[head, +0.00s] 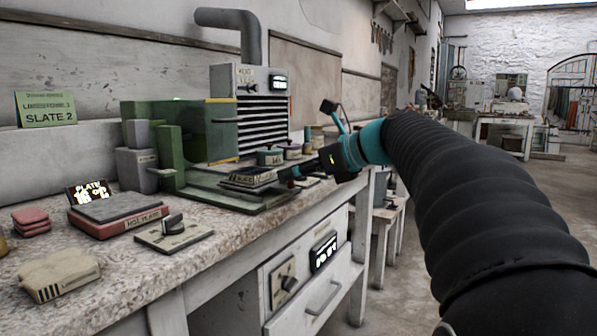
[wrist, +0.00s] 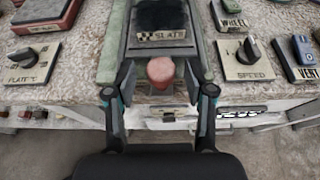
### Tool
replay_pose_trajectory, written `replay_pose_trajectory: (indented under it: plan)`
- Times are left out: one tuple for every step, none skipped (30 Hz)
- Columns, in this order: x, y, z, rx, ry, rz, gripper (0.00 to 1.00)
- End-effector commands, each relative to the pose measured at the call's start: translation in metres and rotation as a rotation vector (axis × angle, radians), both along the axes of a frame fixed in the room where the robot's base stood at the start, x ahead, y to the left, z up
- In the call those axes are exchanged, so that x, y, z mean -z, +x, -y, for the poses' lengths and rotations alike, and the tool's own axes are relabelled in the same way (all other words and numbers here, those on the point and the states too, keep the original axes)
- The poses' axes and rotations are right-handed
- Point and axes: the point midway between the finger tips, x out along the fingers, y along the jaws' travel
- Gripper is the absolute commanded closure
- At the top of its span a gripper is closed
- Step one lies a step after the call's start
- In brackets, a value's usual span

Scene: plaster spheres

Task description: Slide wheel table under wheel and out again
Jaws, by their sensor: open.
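The wheel table (wrist: 196,58) is a grey slide on a green machine bed (head: 240,203). A dark slate piece (wrist: 161,15) with a SLATE label lies on it. A red round knob (wrist: 161,72) is at the table's near end. My gripper (wrist: 160,92) is open, its two fingers apart on either side, just in front of the knob; I cannot tell whether they touch it. In the head view my gripper (head: 297,173) reaches the table's near end from the right. The wheel itself is not clearly visible; a green guard (head: 222,128) stands over the bed.
A hot plate (head: 120,207) and a dial (head: 173,233) sit at left on the bench. A SPEED dial (wrist: 247,58), a WHEEL control (wrist: 230,14) and a VENT switch (wrist: 304,52) stand right of the bed. A louvred unit (head: 250,105) stands behind. Floor right of the bench is open.

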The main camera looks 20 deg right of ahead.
Motion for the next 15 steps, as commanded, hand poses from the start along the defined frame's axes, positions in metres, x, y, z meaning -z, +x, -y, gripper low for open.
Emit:
replay_pose_trajectory:
  plan:
    - [-0.001,-0.001,0.002,0.002,0.0,0.001,0.46]
    - [-0.002,-0.002,0.003,0.003,0.0,0.002,0.46]
    - [-0.003,-0.005,0.005,0.004,-0.001,0.002,0.46]
    - [-0.005,-0.007,0.007,0.004,-0.001,0.002,0.46]
    - [-0.006,-0.01,0.01,0.004,-0.001,0.002,0.46]
    - [-0.009,-0.014,0.015,0.007,-0.001,0.002,0.46]
    - [-0.01,-0.018,0.018,0.007,-0.001,0.002,0.46]
    - [-0.013,-0.021,0.022,0.008,-0.001,0.002,0.46]
    - [-0.016,-0.027,0.027,0.008,-0.001,0.002,0.46]
    - [-0.018,-0.031,0.031,0.009,-0.001,0.002,0.46]
    - [-0.02,-0.036,0.034,0.009,-0.001,0.002,0.46]
    - [-0.023,-0.042,0.04,0.009,-0.001,0.002,0.46]
    - [-0.026,-0.046,0.043,0.008,0.0,0.002,0.46]
    - [-0.028,-0.05,0.046,0.009,-0.001,0.002,0.46]
    - [-0.031,-0.056,0.051,0.008,-0.001,0.002,0.46]
